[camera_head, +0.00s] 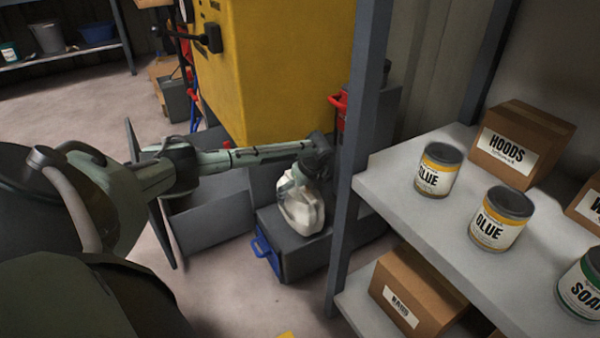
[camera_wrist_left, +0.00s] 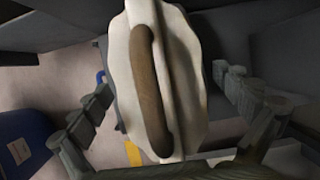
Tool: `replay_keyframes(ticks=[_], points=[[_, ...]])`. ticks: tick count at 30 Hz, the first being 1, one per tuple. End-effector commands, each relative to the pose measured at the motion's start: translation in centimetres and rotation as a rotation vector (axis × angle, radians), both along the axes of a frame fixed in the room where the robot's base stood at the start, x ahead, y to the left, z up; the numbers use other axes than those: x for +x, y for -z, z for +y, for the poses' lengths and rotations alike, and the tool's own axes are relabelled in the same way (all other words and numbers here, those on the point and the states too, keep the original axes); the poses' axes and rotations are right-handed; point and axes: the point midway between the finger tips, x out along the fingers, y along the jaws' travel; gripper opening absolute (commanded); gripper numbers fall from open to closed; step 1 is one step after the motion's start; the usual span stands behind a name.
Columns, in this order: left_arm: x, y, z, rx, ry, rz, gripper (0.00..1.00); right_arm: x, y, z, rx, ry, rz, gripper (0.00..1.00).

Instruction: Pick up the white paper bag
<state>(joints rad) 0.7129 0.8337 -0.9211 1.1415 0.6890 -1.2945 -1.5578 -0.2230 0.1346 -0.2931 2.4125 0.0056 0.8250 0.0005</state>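The white paper bag (camera_head: 302,210) stands on top of a low dark grey cabinet in the head view. In the left wrist view the bag (camera_wrist_left: 189,85) fills the middle, pale cream, with a long brown rounded strip along it. My left gripper (camera_head: 307,175) is at the bag's upper part, its arm reaching in from the left. In the wrist view its two fingers are spread wide, one on each side of the bag, with gaps visible. It is open, and I see no firm contact. My right gripper is not in view.
The grey cabinet (camera_head: 304,257) has a blue handle (camera_head: 266,255). A yellow cabinet (camera_head: 270,70) stands behind my arm. A shelf rack (camera_head: 400,190) with glue cans (camera_head: 438,170) and boxes (camera_head: 520,143) is close on the right, its post beside the bag.

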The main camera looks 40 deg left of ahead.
Motion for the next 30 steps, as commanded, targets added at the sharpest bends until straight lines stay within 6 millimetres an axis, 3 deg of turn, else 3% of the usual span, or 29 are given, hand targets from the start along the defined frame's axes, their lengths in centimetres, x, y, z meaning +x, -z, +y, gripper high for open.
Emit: replay_keyframes(ticks=[1,11,20,27,30], points=[[0.0,0.0,0.0,0.0,0.0,0.0,0.94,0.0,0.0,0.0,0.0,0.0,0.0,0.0],[0.0,-0.1,0.0,0.0,0.0,-0.001,0.54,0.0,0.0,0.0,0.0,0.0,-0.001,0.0],[0.0,-0.4,0.0,0.001,-0.001,-0.002,0.54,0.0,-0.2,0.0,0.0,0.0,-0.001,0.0],[0.0,-2.9,0.1,0.001,-0.001,-0.002,0.54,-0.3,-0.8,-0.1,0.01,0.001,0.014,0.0],[-0.4,-4.1,0.2,0.001,-0.001,0.001,0.54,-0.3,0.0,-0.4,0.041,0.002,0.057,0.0]])
